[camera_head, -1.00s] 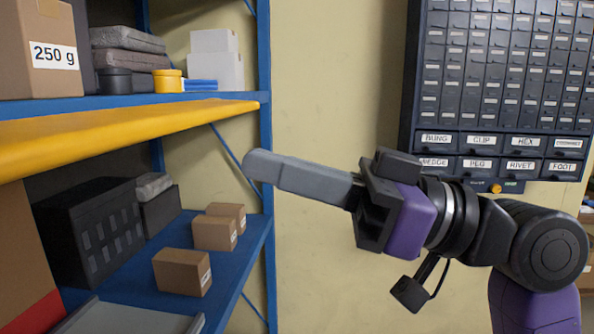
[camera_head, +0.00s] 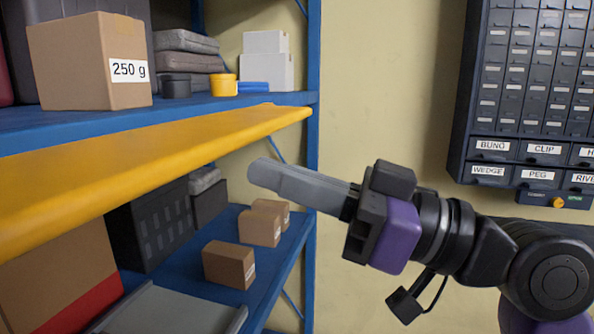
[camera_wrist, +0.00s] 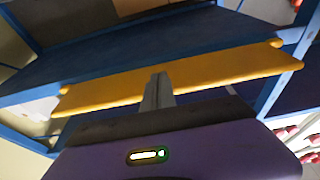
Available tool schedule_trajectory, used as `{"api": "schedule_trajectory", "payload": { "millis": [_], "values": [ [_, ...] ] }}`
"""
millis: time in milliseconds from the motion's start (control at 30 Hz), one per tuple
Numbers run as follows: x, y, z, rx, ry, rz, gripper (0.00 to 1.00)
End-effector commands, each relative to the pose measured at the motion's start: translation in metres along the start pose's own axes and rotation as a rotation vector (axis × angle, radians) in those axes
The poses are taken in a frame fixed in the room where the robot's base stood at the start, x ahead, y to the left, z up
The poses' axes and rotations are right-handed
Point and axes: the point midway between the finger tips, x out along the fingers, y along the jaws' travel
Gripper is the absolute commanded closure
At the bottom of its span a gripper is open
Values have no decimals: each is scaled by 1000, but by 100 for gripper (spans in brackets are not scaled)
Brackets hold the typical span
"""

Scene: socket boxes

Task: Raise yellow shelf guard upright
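The yellow shelf guard (camera_head: 150,162) is a long flat panel along the front of the upper blue shelf (camera_head: 75,133) in the head view. It hangs folded down and outward, below the shelf edge, not upright. The guard also spans the wrist view (camera_wrist: 215,72). My gripper (camera_head: 254,172) has its long grey fingers together, with nothing visible between them. Its tips point left, below the guard's right end in the head view. In the wrist view the fingertips (camera_wrist: 158,80) overlap the guard; I cannot tell whether they touch it.
A 250 g carton (camera_head: 85,65), a yellow tub (camera_head: 223,85) and grey cases stand on the upper shelf. The lower shelf holds small cartons (camera_head: 229,264) and a black crate (camera_head: 155,225). A blue post (camera_head: 312,200) stands behind my fingers. A drawer cabinet (camera_head: 530,90) hangs right.

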Motion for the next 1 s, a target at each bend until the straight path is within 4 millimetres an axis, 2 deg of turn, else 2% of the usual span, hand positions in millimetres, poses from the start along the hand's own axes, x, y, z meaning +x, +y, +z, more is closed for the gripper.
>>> {"api": "schedule_trajectory", "payload": {
  "millis": [500, 1000],
  "values": [
    [34, -1, 3, 2, 0, -2, 100],
    [40, 0, -31, 0, 1, 0, 100]
  ]
}}
